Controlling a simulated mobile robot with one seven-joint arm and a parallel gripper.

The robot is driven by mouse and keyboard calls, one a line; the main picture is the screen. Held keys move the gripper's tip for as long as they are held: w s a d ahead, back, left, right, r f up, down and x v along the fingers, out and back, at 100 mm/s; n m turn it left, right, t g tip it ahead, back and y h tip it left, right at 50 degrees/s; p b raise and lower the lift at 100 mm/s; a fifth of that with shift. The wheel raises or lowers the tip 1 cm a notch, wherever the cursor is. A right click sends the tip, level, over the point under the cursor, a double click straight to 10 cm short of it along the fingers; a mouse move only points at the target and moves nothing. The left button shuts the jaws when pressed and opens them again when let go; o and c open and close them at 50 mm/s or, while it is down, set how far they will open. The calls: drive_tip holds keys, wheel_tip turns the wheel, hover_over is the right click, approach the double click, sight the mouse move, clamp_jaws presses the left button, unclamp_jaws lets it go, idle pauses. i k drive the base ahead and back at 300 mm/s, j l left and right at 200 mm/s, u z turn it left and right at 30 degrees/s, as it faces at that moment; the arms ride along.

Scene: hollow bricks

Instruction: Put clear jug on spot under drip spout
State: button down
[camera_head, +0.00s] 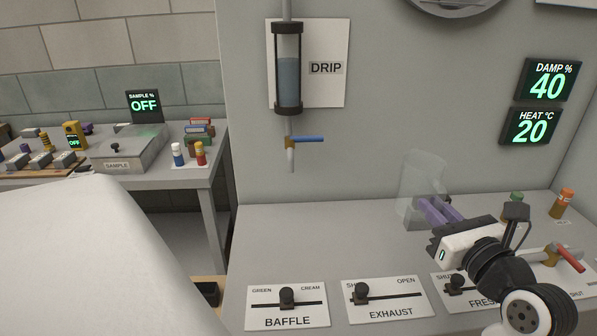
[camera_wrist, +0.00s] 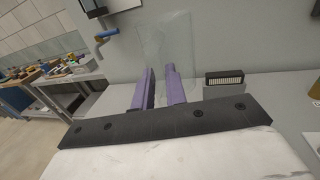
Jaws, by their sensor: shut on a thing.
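The clear jug (camera_head: 422,178) is a see-through vessel at the right of the head view, low over the grey counter. My gripper (camera_head: 432,210) has its purple fingers at the jug's lower part and is shut on it. In the wrist view the jug (camera_wrist: 165,48) stands faintly beyond the fingers (camera_wrist: 158,88). I cannot tell whether its base touches the counter. The drip spout (camera_head: 291,158) hangs under the DRIP cylinder (camera_head: 288,70), left of the jug, with a blue-handled tap (camera_head: 306,139). The counter spot below the spout is bare.
Slider panels BAFFLE (camera_head: 287,307) and EXHAUST (camera_head: 388,300) lie along the counter (camera_head: 320,240) front. A red-handled valve (camera_head: 568,258) and small bottles (camera_head: 562,203) stand at the right. A side table (camera_head: 180,182) with a SAMPLE box (camera_head: 128,150) is at the left. The counter below the spout is free.

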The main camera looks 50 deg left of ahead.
sight(286, 236)
drive_tip(key=k+j+z, duration=0.1)
drive_tip(key=k, duration=0.4)
drive_tip(key=k+j+z, duration=0.2)
drive_tip(key=k+j, duration=0.35)
drive_tip(key=k+j+z, duration=0.1)
drive_tip(key=j, duration=0.3)
drive_tip(key=k+j+z, duration=0.1)
drive_tip(key=k+j, duration=0.15)
drive_tip(key=k+j+z, duration=0.1)
drive_tip(key=j, duration=0.4)
drive_tip(key=k+j+z, duration=0.15)
drive_tip(key=j, duration=0.3)
drive_tip(key=i+j, duration=0.1)
drive_tip(key=j, duration=0.5)
drive_tip(key=i+j+z, duration=0.15)
drive_tip(key=j, duration=0.5)
drive_tip(key=k, duration=0.05)
